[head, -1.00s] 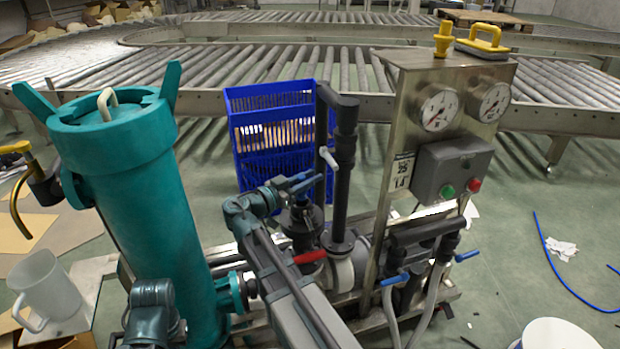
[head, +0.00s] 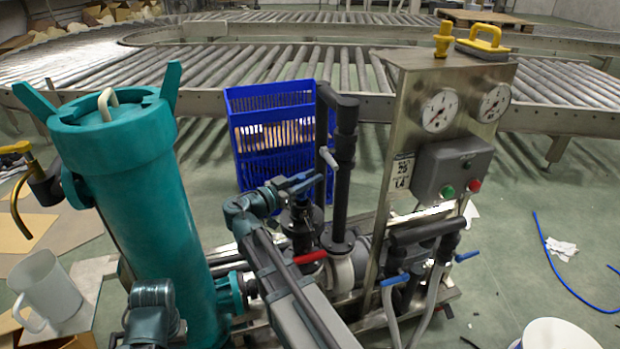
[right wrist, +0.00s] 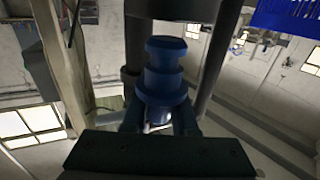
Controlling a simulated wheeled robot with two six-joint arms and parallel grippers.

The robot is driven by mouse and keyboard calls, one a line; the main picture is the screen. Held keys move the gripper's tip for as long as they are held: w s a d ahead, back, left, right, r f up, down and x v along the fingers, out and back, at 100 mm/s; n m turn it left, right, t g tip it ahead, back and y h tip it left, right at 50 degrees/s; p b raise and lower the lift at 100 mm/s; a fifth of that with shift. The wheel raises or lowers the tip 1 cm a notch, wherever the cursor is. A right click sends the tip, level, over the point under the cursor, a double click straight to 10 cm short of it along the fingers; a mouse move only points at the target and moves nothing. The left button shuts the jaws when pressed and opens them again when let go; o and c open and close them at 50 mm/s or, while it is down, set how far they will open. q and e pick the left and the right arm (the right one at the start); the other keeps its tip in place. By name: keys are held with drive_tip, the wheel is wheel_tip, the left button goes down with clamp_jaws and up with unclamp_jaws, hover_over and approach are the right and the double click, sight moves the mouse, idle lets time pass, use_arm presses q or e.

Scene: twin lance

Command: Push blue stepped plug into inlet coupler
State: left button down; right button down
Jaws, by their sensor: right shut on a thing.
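The blue stepped plug (right wrist: 165,75) is between the fingers of my right gripper (right wrist: 158,118) in the right wrist view. Its stepped end sticks out past the fingers. In the head view my right gripper (head: 298,187) is just above a black upright pipe fitting (head: 301,218) on the skid. I cannot tell for sure that this fitting is the inlet coupler, or whether the plug touches it. The plug is not clearly distinct from the fingers in the head view.
A teal filter vessel (head: 140,190) stands to the left. A tall black pipe (head: 344,170) and the steel gauge panel (head: 440,90) stand close on the right. A red lever (head: 310,257) sits below the gripper. A blue crate (head: 270,125) is behind.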

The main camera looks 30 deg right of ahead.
drive_tip(key=shift+f+b, duration=2.4)
drive_tip(key=c, duration=0.6)
unclamp_jaws()
drive_tip(key=a, duration=0.4)
drive_tip(key=s+a, duration=0.1)
drive_tip(key=a, duration=0.4)
drive_tip(key=s+a, duration=0.1)
drive_tip(key=a, duration=0.3)
drive_tip(key=shift+s+a, duration=0.1)
drive_tip(key=shift+a, duration=0.25)
